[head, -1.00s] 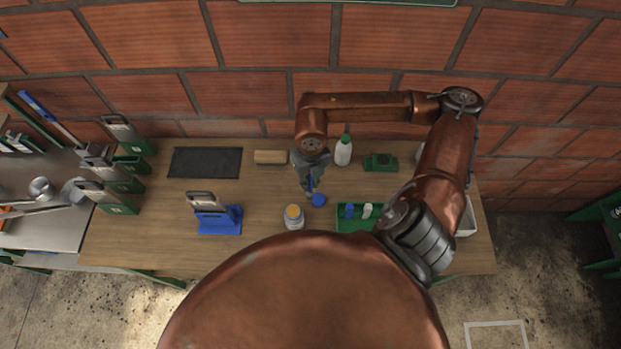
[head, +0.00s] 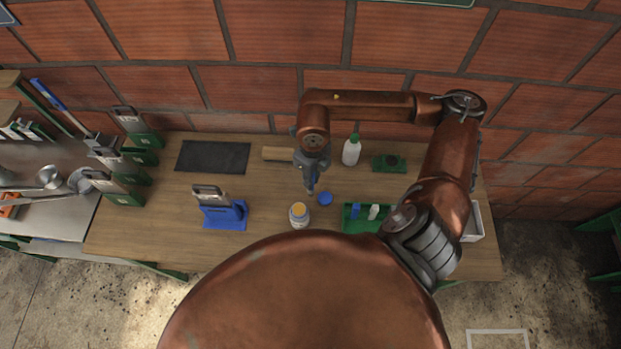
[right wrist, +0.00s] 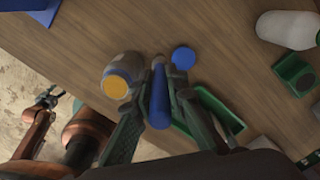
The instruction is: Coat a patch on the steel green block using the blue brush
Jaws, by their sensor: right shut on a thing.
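My right gripper (head: 311,189) is shut on the blue brush (right wrist: 159,97), whose blue handle shows between the fingers in the right wrist view. It is over the table, close to an open jar (head: 299,216) with orange-yellow contents and a round blue lid (head: 325,198). The brush tip is hard to make out. Several steel-and-green blocks (head: 129,195) stand at the table's left end; which one the task means I cannot tell. A steel piece stands in a blue holder (head: 225,217). My left gripper (right wrist: 48,99) shows small in the right wrist view, its opening unclear.
A green tray (head: 347,224) holds small blue and white items. A white bottle with a green cap (head: 351,150), a small green block (head: 389,163), a wooden block (head: 277,154) and a dark mat (head: 213,157) lie towards the wall. The table between mat and jar is mostly clear.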

